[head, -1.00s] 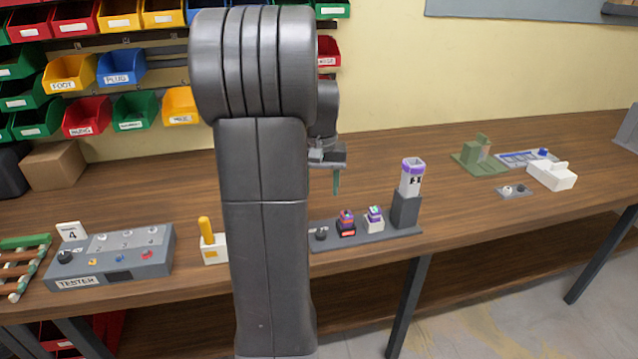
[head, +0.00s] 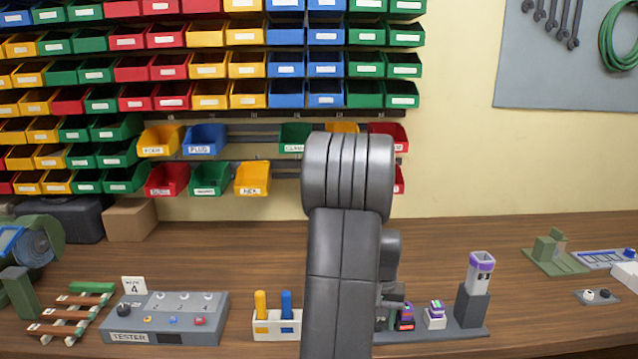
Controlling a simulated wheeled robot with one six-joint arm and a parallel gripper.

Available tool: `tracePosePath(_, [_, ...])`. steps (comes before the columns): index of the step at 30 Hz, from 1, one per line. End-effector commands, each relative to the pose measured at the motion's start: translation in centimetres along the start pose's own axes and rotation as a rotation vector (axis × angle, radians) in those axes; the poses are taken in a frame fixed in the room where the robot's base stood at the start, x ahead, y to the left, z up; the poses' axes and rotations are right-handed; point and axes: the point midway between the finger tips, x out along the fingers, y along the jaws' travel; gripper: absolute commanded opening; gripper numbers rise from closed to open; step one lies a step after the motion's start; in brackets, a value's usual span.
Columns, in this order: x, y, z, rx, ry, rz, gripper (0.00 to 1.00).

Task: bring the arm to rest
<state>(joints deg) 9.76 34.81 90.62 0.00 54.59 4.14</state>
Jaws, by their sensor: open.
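My arm stands upright in the head view, in front of the bench. My gripper (head: 392,306) shows only in part at the right side of my arm, low over the dark socket strip. It looks empty, and my arm hides much of it. The dark grey strip (head: 462,332) carries small purple-topped blocks and a grey post with a white and purple box (head: 481,268) on top. One block (head: 435,314) is white with a purple top; another (head: 405,316) is dark and red, close to my gripper in the picture.
A grey tester box (head: 165,318) and a wooden rack (head: 75,315) stand at the left. A white holder (head: 275,326) with yellow and blue handles is just left of my arm. Coloured bins line the wall. The bench's back right middle (head: 455,235) is clear.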

Motion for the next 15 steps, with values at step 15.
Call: tracePosePath(15, [-0.49,0.00,-0.06,-0.009,0.002,0.000,0.50])
